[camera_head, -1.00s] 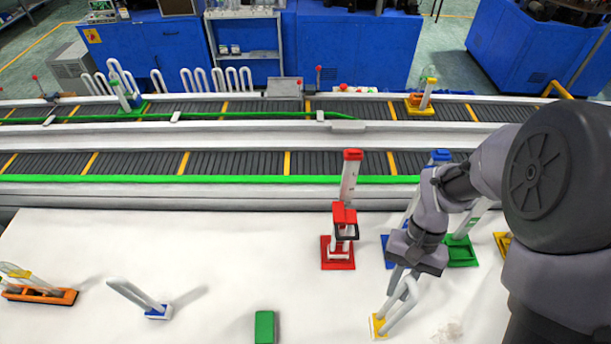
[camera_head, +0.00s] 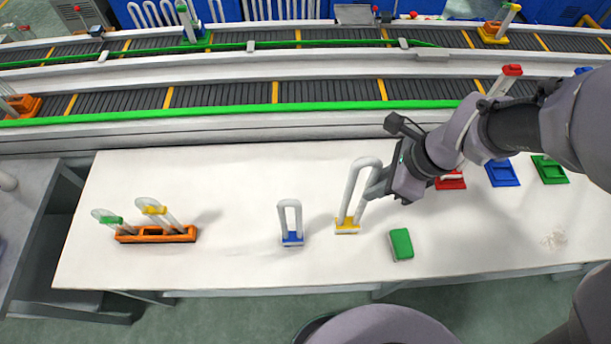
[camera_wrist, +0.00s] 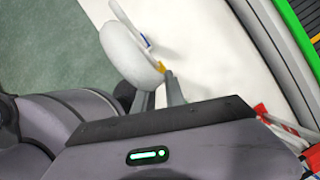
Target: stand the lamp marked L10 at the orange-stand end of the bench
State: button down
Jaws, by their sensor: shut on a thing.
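A white U-shaped lamp (camera_head: 360,190) with a yellow base is in my gripper (camera_head: 374,189), upright over the bench (camera_head: 240,185). Whether its base touches the bench I cannot tell. In the wrist view, the lamp's white tube (camera_wrist: 130,52) is between my fingers (camera_wrist: 158,92). No L10 mark is legible. The orange stand (camera_head: 155,236) is at the bench's left end and holds a green-collared lamp (camera_head: 103,216) and a yellow-collared lamp (camera_head: 154,208). A blue-based U lamp (camera_head: 291,222) stands between the stand and my gripper.
A green block (camera_head: 401,244) lies just right of the held lamp. Red (camera_head: 451,181), blue (camera_head: 503,174) and green (camera_head: 549,170) stands are at the right. A conveyor (camera_head: 225,95) runs behind. Bare bench lies between the orange stand and the blue-based lamp.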

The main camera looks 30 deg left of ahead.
notch_tip(320, 180, down, 10)
jog(key=b, duration=0.4)
jog(key=shift+d+f, duration=0.15)
jog(key=shift+d, duration=0.05)
jog(key=c, duration=1.4)
grip_release()
jog(key=shift+w, duration=0.15)
